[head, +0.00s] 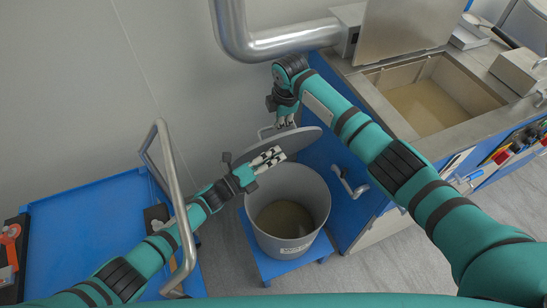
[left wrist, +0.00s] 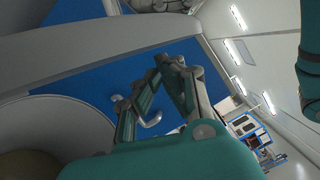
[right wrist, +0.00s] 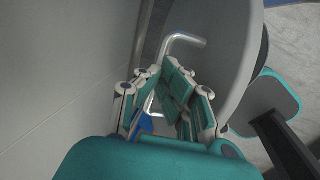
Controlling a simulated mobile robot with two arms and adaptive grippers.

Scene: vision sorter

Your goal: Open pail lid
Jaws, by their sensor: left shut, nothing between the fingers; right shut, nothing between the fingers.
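The grey pail (head: 290,240) stands uncovered, with a brownish layer on its inside floor. Its grey lid (head: 303,143) is tilted up at the pail's back rim; its grey surface also shows in the right wrist view (right wrist: 232,60). My left gripper (head: 280,153) is shut and empty, over the pail opening in front of the lid. In the left wrist view, the pail wall (left wrist: 75,115) is at left. My right gripper (head: 285,121) is shut and empty, behind the lid by its bent bar handle (right wrist: 188,39). I cannot tell whether either gripper touches the lid.
The pail stands on a low blue stool (head: 262,262). A blue cabinet (head: 335,165) with a bent handle is close at right. A blue cart (head: 85,230) with a metal rail (head: 175,190) is at left. A thick pipe (head: 270,45) runs above at the back.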

